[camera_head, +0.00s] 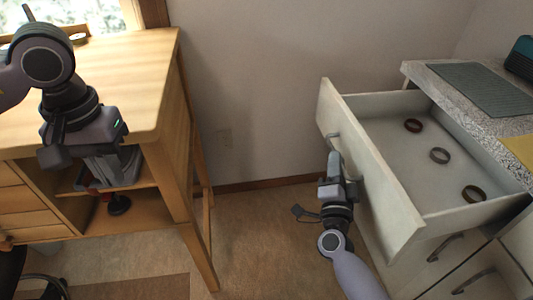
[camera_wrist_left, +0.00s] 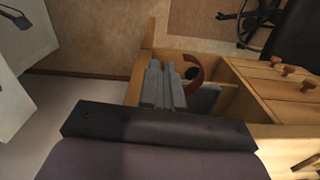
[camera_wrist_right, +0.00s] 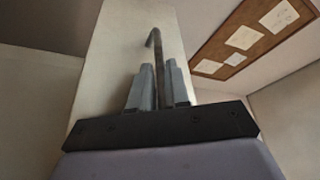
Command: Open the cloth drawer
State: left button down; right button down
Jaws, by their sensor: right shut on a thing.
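The white drawer (camera_head: 375,178) on the right is pulled well out of its cabinet, and its inside shows. Its metal bar handle (camera_head: 332,138) is on the front panel, and it also shows in the right wrist view (camera_wrist_right: 156,45). My right gripper (camera_head: 335,162) is at the drawer front, shut on the handle; in the right wrist view its fingers (camera_wrist_right: 158,85) stand either side of the bar. My left gripper (camera_head: 112,168) is beside the wooden desk, away from the drawer. Its fingers (camera_wrist_left: 163,85) are together with nothing seen between them.
Three ring-shaped items (camera_head: 439,155) lie spread in the drawer. A speckled counter (camera_head: 470,110) with a dark mat (camera_head: 482,87) is above the cabinet. The wooden desk (camera_head: 110,80) stands close to my left arm. Floor between desk and drawer is mostly clear.

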pick_arm(q)
jog(key=shift+a, duration=0.45)
pick_arm(e)
jog(key=shift+s+a, duration=0.1)
jog(key=shift+a, duration=0.55)
jog(key=shift+f, duration=0.1)
jog(key=c, duration=1.2)
grip_release()
pick_arm(q)
jog(key=shift+s, duration=0.15)
